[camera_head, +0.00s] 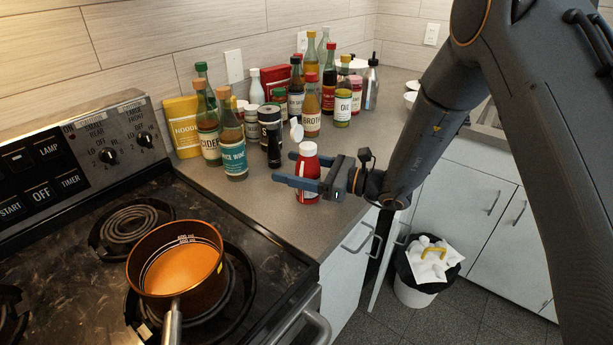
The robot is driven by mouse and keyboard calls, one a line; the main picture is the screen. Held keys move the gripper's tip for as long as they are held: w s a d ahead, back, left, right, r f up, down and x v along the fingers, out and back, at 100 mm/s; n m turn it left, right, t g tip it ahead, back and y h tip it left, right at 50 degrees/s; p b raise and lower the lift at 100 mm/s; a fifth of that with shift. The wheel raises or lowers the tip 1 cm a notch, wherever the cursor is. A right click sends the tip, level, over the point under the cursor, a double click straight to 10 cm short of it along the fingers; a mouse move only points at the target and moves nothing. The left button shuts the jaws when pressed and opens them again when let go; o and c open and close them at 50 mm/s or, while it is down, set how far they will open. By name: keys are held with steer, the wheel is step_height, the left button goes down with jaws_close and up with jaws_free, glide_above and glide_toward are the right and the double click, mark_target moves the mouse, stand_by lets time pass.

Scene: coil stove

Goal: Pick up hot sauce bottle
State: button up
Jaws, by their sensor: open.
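A red bottle with a white cap (308,163) stands upright near the front edge of the counter, and it looks like the hot sauce bottle. Its label is mostly hidden behind my gripper. My gripper (297,172) is open, with its blue fingers pointing left at the height of the bottle's upper body. The fingers reach to either side of the bottle, one in front and one behind. Whether either finger touches it, I cannot tell.
Several bottles and jars crowd the counter (250,195) behind, including a rice wine bottle (233,155) and a broth bottle (312,110). The stove with an orange pot (190,285) is at the left. A trash bin (415,295) stands on the floor.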

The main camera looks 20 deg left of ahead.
steer(key=c, duration=1.5)
steer(key=shift+c, duration=0.4)
steer(key=shift+r, duration=0.1)
